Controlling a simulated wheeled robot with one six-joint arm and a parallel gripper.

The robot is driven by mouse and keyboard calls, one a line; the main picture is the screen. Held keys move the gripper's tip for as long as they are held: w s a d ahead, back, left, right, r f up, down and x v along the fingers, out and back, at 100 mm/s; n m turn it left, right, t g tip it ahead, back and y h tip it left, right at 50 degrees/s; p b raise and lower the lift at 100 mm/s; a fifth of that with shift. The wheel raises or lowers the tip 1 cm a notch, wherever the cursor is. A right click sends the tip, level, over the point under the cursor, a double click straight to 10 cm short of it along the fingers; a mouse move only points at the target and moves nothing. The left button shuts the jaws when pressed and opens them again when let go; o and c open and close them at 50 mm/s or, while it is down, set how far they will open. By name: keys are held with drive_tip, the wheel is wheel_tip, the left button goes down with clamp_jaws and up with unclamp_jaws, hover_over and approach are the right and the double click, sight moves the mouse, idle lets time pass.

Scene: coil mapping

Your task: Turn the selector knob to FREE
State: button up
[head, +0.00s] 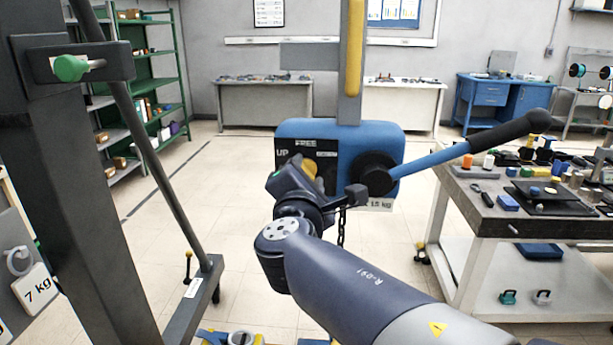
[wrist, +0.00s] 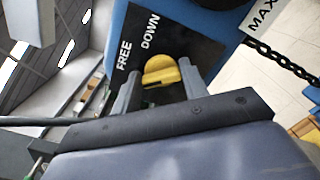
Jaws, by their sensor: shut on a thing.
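The yellow selector knob (head: 309,167) sits on a black label plate (head: 283,146) on the front of a blue hoist body (head: 371,137). The plate reads UP at left and FREE at top in the head view. In the wrist view the knob (wrist: 165,70) is below the words FREE and DOWN on the plate (wrist: 190,45). My gripper (head: 301,175) is at the knob, and its fingers (wrist: 160,78) stand on either side of it, shut on it. My gripper hides part of the knob in the head view. I cannot tell which word the knob points to.
A lever with a black grip (head: 510,130) sticks out right from the hoist's round black hub (head: 374,173). A chain (head: 341,228) hangs below the hoist. A workbench with tools (head: 485,200) stands at right, and a dark post (head: 65,190) at left.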

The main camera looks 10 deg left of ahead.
drive_tip(key=shift+f+b, duration=0.15)
drive_tip(key=shift+b, duration=0.15)
drive_tip(key=m+b, duration=0.7)
drive_tip(key=b, duration=0.3)
drive_tip(key=shift+f+m, duration=0.15)
drive_tip(key=shift+m, duration=0.25)
drive_tip(key=o, duration=1)
